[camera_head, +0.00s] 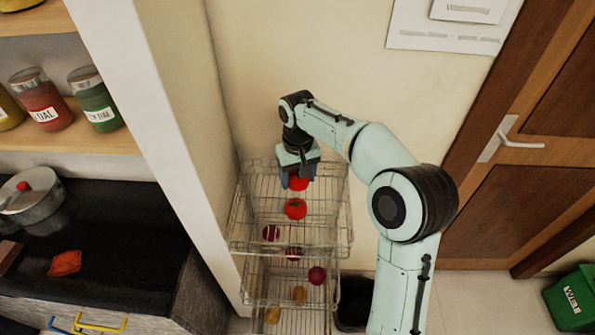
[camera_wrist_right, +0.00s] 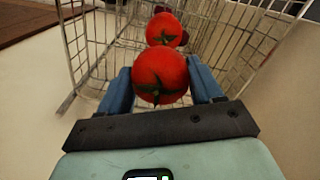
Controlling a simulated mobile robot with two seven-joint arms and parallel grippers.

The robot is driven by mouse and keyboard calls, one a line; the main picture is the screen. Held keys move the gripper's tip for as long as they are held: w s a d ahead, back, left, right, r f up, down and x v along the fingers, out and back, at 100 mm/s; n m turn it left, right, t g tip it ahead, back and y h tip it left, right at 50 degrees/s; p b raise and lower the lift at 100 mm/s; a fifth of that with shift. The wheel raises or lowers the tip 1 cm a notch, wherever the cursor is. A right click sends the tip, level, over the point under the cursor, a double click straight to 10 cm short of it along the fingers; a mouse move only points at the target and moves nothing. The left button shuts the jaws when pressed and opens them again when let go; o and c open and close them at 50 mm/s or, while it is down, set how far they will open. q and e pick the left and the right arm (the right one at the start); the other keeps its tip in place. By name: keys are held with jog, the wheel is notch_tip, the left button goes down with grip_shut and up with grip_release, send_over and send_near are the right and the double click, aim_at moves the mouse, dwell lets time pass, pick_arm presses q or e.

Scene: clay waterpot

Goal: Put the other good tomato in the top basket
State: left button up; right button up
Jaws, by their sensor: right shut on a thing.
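My right gripper (camera_head: 297,178) is inside the top wire basket (camera_head: 343,225), near its back. It is shut on a red tomato (camera_head: 301,184). In the right wrist view the held tomato (camera_wrist_right: 160,76) sits between the blue fingers of the right gripper (camera_wrist_right: 162,90), its green calyx towards me. A second red tomato (camera_head: 295,209) lies in the top basket just in front of the held one; it also shows in the right wrist view (camera_wrist_right: 164,30), beyond the held tomato. Whether the held tomato touches the basket floor I cannot tell. My left gripper is not in view.
Lower wire baskets hold dark red onions (camera_head: 317,275) and brownish potatoes (camera_head: 299,294). A wall pillar (camera_head: 150,110) stands left of the rack. A black counter (camera_head: 120,225) carries a pot (camera_head: 32,197) and a red-orange item (camera_head: 65,263). A door (camera_head: 510,190) and green bin (camera_head: 572,300) are at right.

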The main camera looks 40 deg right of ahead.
aim_at(297, 173)
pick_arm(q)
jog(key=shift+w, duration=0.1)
pick_arm(e)
jog(key=shift+w, duration=0.15)
jog(key=o, duration=1.2)
jog(key=shift+c, duration=0.2)
pick_arm(q)
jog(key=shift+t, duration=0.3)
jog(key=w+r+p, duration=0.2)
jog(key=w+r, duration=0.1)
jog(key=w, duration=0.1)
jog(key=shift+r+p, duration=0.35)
jog(key=shift+p, duration=0.05)
pick_arm(e)
notch_tip(297, 173, up, 14)
jog(key=shift+f, duration=0.25)
